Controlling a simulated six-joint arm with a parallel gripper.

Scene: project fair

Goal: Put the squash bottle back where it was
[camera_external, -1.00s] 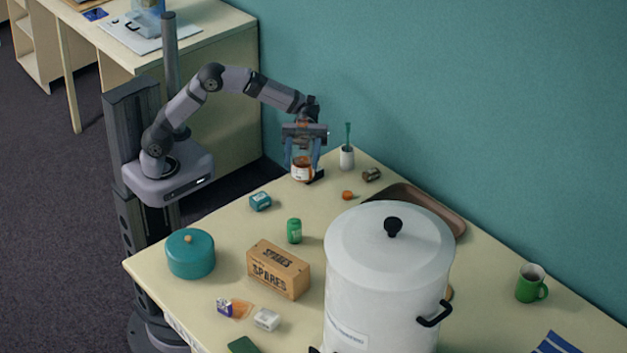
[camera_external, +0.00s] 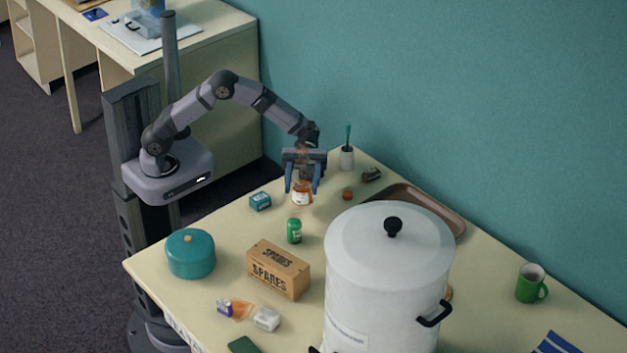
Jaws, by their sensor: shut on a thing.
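My gripper (camera_external: 302,187) is at the far end of the table, pointing down. It is shut on a small orange bottle with a white label (camera_external: 302,198), which I take to be the squash bottle. The fingers stand on either side of it, and its upper part is mostly hidden by the gripper. It looks upright. I cannot tell whether its base touches the table (camera_external: 225,228).
Near the bottle are a teal box (camera_external: 260,201), a green jar (camera_external: 294,231), an orange cap (camera_external: 347,194), a lying brown jar (camera_external: 371,174) and a white cup with a green brush (camera_external: 347,158). A SPARES box (camera_external: 278,270), teal pot (camera_external: 190,254), large white urn (camera_external: 385,270) and brown tray (camera_external: 440,208) stand nearer.

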